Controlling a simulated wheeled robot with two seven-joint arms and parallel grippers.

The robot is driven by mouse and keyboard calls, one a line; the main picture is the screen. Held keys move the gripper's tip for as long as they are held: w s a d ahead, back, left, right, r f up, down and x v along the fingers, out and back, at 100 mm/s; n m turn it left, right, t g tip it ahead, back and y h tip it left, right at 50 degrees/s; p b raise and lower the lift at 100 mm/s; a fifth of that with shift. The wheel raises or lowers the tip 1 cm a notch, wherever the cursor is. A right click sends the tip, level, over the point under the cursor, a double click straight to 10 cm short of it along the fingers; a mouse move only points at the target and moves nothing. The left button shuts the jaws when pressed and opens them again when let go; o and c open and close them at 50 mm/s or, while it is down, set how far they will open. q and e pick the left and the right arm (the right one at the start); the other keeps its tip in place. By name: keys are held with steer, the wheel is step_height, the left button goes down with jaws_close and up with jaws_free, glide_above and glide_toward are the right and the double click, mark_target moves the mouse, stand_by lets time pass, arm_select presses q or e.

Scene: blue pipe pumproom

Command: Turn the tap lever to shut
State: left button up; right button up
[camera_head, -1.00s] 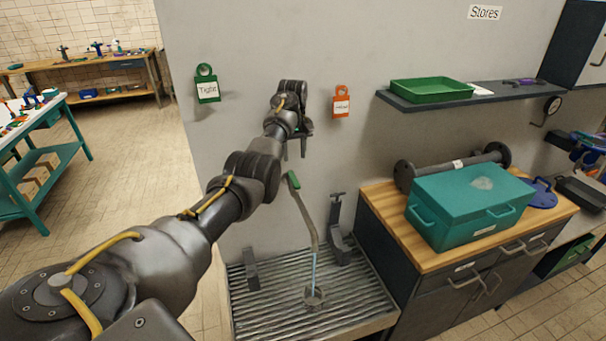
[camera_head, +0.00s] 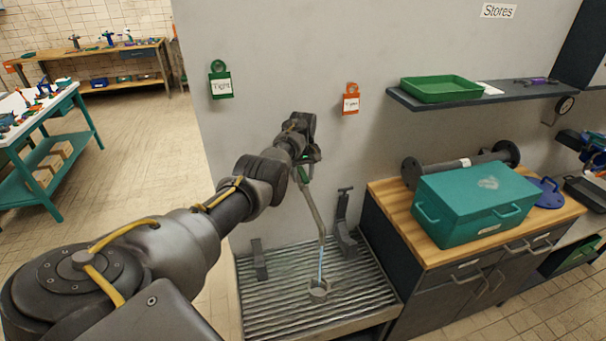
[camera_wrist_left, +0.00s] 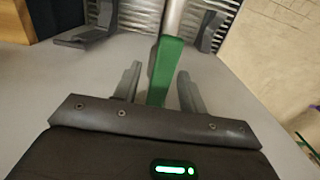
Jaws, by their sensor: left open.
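The tap's green lever (camera_head: 304,174) is partly hidden by my left gripper in the head view. In the left wrist view the green lever (camera_wrist_left: 166,68) lies between the two fingers, with a gap on each side. My left gripper (camera_head: 309,158) is open around it, with its fingers (camera_wrist_left: 159,74) not closed on it. The tap's grey pipe (camera_head: 315,210) runs down from the lever. My right gripper is not in view.
A green tag (camera_head: 220,86) reading "Tight" and an orange tag (camera_head: 351,102) hang on the wall. Dark brackets (camera_head: 344,225) stand on the tray. A teal box (camera_head: 475,205) sits on the wooden cabinet to the right. A shelf (camera_head: 480,95) juts out above.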

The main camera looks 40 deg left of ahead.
arm_select(q)
steer(key=shift+c, duration=0.8)
jaws_close()
